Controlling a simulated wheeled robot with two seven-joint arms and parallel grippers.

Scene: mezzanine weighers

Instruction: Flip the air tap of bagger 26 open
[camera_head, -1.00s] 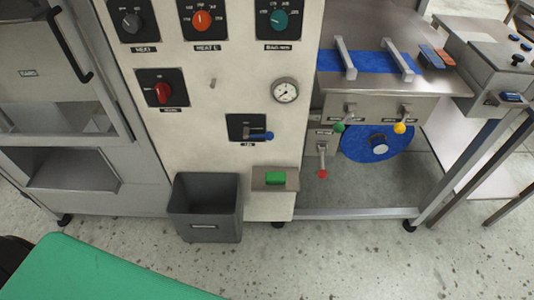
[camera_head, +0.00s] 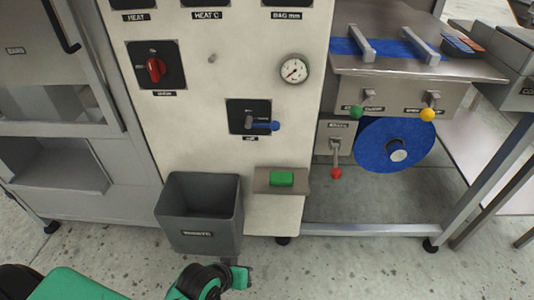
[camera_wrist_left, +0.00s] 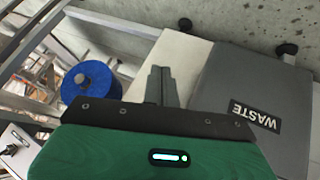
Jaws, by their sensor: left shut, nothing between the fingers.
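The air tap (camera_head: 262,125) is a lever with a blue knob on a black plate in the cream panel (camera_head: 215,95). In the head view its handle lies sideways, with the knob to the right of the pivot. The small label below it is too blurred to read surely, and no number 26 is legible. My left gripper (camera_head: 241,268) is low in the head view, below the panel and well short of the tap. Its fingers (camera_wrist_left: 161,86) are shut and empty in the left wrist view. The tap is not visible there. My right gripper is not in view.
A grey waste bin (camera_head: 198,218) stands at the panel's foot, beside a green button (camera_head: 282,179) on a jutting box. A gauge (camera_head: 295,69) and a red knob (camera_head: 154,70) are above. Red, green and yellow-tipped levers and a blue roll (camera_head: 372,150) are to the right.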

